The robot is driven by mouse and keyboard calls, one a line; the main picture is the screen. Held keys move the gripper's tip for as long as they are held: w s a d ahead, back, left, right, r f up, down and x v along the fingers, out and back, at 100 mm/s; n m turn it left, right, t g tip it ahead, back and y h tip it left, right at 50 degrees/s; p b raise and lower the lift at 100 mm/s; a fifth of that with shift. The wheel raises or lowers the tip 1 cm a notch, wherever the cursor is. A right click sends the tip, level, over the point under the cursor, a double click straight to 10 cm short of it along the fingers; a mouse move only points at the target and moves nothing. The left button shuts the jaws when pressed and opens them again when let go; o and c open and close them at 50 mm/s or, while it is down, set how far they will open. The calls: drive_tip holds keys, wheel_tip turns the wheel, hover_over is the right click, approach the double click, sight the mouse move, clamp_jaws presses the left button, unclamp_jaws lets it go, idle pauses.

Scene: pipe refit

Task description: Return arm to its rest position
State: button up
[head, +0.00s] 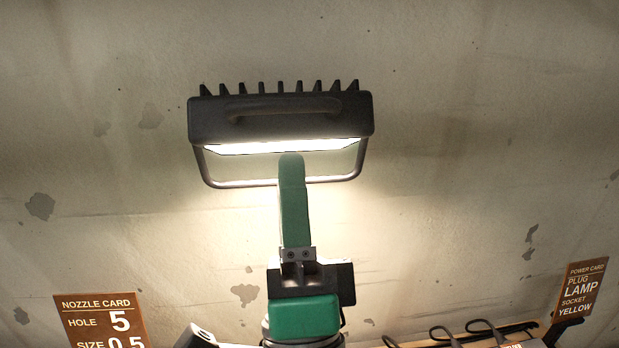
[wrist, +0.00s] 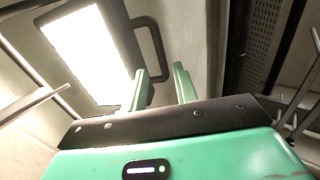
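My gripper (head: 291,166) is raised, pointing up in front of the lit lamp in the head view. There, one green finger hides the other. In the wrist view my gripper (wrist: 161,82) shows two green fingers standing apart, with no object visibly held between them. The arm's rest position is not marked in either view.
The lit lamp (head: 280,118) with a black finned housing is on the stained wall behind my gripper; its bright panel (wrist: 88,50) fills the upper left of the wrist view. A nozzle card (head: 100,318) is lower left, a power card (head: 581,288) lower right, near dark cables (head: 485,328).

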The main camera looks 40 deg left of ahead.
drive_tip(key=w+d+r+n+t+h, duration=0.15)
drive_tip(key=d+n+t+h, duration=0.6)
drive_tip(key=d+h, duration=1.2)
wheel_tip(320, 180, up, 32)
drive_tip(key=d+n+g+p, duration=0.1)
drive_tip(key=p, duration=3)
drive_tip(key=shift+s+d+r, duration=0.15)
drive_tip(key=shift+d, duration=0.05)
drive_tip(key=shift+g+h, duration=0.25)
